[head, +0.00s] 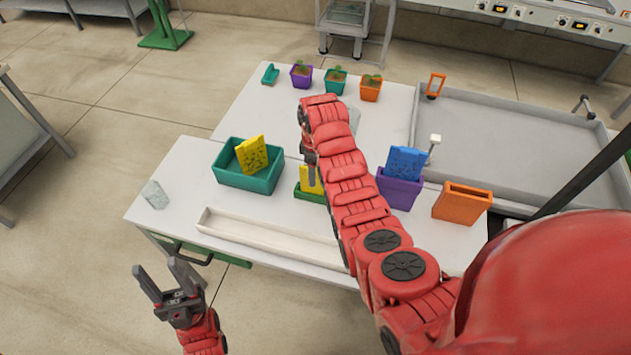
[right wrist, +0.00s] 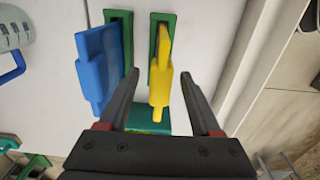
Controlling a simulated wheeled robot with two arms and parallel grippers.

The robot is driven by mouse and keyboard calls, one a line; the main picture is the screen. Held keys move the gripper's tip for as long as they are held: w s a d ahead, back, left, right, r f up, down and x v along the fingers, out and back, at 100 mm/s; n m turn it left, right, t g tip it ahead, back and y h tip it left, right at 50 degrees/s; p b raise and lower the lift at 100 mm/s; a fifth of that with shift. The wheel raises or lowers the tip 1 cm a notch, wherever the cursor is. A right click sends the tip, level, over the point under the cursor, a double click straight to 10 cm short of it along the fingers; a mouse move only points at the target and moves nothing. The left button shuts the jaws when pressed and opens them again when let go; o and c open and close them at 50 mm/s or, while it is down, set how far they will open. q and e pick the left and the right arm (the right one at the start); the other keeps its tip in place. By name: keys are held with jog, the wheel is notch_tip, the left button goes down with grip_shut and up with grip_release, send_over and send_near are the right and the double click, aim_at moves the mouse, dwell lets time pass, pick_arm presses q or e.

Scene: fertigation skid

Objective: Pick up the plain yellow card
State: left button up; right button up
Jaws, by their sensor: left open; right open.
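A yellow card (right wrist: 159,90) stands edge-on in a slot of a green holder (right wrist: 147,120); no markings show on it in the right wrist view. In the head view the yellow card (head: 308,178) and green holder (head: 308,196) are partly hidden by my right arm. My right gripper (right wrist: 159,76) is open above the holder, one finger on each side of the yellow card, with gaps visible. A blue card (right wrist: 98,68) stands in the neighbouring slot, just left of the left finger. My left gripper (head: 168,281) is open and empty, off the table's front left.
A teal bin (head: 246,181) holds a speckled yellow card (head: 251,154). A purple bin (head: 399,193) holds a patterned blue card (head: 406,162). An orange bin (head: 462,204) stands to the right. A long pale tray (head: 268,238) lies in front. Potted seedlings (head: 336,82) stand behind.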

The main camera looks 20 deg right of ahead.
jog(key=shift+f+p, duration=0.35)
jog(key=shift+f, duration=1.1)
grip_shut()
